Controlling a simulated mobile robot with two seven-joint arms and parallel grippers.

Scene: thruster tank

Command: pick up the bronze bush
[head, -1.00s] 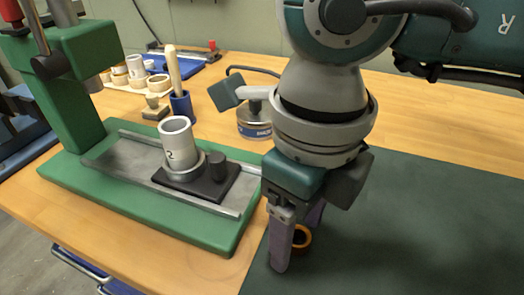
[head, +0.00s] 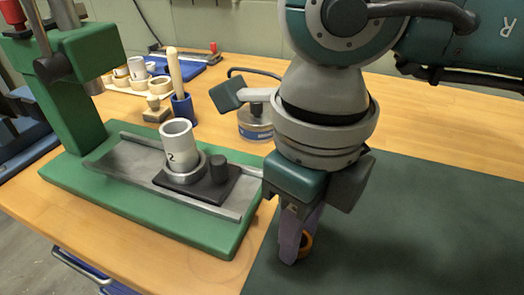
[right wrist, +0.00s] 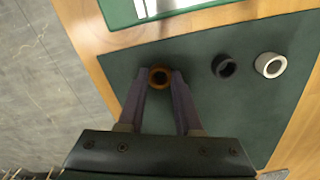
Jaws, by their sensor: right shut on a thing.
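The bronze bush (right wrist: 159,77) is a small orange-brown ring on the dark green mat. My right gripper (right wrist: 160,82) is shut on it, with one finger on each side, in the right wrist view. In the head view the bush (head: 306,244) shows partly behind the fingers of my right gripper (head: 298,250), which point down at the mat. Whether the bush is touching the mat or just above it I cannot tell. My left gripper is not in view.
A dark ring (right wrist: 223,65) and a pale ring (right wrist: 270,65) lie on the mat (right wrist: 235,110) to the right. A green press (head: 190,228) holding a grey cylinder (head: 178,147) stands left of my right gripper. A tin (head: 255,124) stands behind. The mat's right side is clear.

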